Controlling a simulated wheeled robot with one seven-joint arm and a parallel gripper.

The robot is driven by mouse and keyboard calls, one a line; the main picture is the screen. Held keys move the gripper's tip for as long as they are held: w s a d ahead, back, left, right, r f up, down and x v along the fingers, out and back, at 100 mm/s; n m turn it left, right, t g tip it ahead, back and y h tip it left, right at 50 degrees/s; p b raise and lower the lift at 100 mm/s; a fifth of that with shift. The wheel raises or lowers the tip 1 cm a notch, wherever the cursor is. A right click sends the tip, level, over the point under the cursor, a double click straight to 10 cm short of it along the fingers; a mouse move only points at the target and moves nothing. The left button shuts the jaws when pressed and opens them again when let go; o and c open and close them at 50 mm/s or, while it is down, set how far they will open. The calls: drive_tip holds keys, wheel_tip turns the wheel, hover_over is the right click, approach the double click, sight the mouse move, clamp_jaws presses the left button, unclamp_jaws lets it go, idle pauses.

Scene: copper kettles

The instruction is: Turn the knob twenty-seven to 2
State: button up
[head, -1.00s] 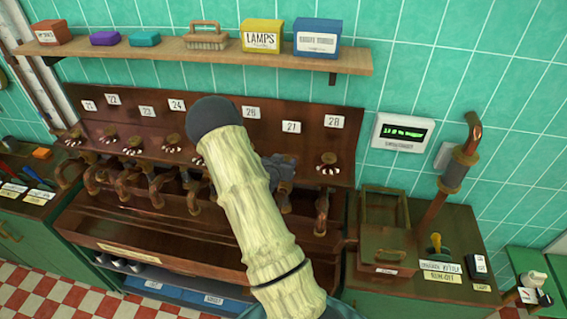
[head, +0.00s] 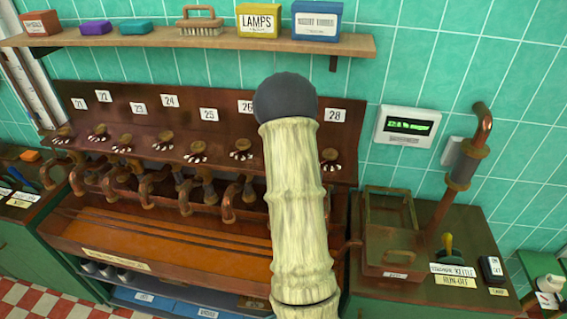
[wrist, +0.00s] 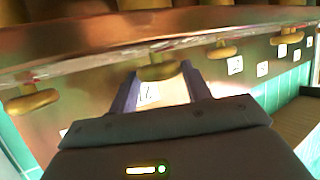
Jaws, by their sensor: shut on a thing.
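Knob twenty-seven is hidden behind my arm in the head view, in the row between the 26 label (head: 245,106) and the 28 label (head: 335,115). In the wrist view, my gripper (wrist: 160,78) has its two fingers on either side of a brass-coloured knob (wrist: 157,71). It is shut on this knob, with a white label (wrist: 148,94) between the fingers; its number is hard to read. By its place it looks like knob twenty-seven. The knob's setting cannot be read. The gripper itself is hidden behind the arm in the head view.
Other knobs stand close on both sides, such as the one under 28 (head: 330,160). Copper spouts (head: 228,205) hang below the row, over a long trough (head: 150,240). A shelf (head: 180,40) with boxes runs above. A lit display (head: 408,127) is on the right wall.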

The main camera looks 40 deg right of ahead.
drive_tip(key=shift+d+n+t+y+p, duration=0.2)
drive_tip(key=shift+n+t+y+p, duration=0.1)
drive_tip(key=shift+n+y, duration=0.8)
drive_tip(key=shift+d+n+t+y+p, duration=0.15)
drive_tip(key=shift+n+t+y+p, duration=0.1)
drive_tip(key=shift+n+y, duration=0.8)
drive_tip(key=shift+y, duration=0.25)
drive_tip(key=shift+r, duration=0.1)
drive_tip(key=o, duration=1)
drive_tip(key=shift+s, duration=0.55)
drive_tip(key=b+v, duration=0.2)
drive_tip(key=v, duration=0.6)
drive_tip(key=b+v, duration=0.1)
drive_tip(key=v, duration=0.7)
drive_tip(key=shift+r+b, duration=0.25)
drive_tip(key=shift+b, duration=0.1)
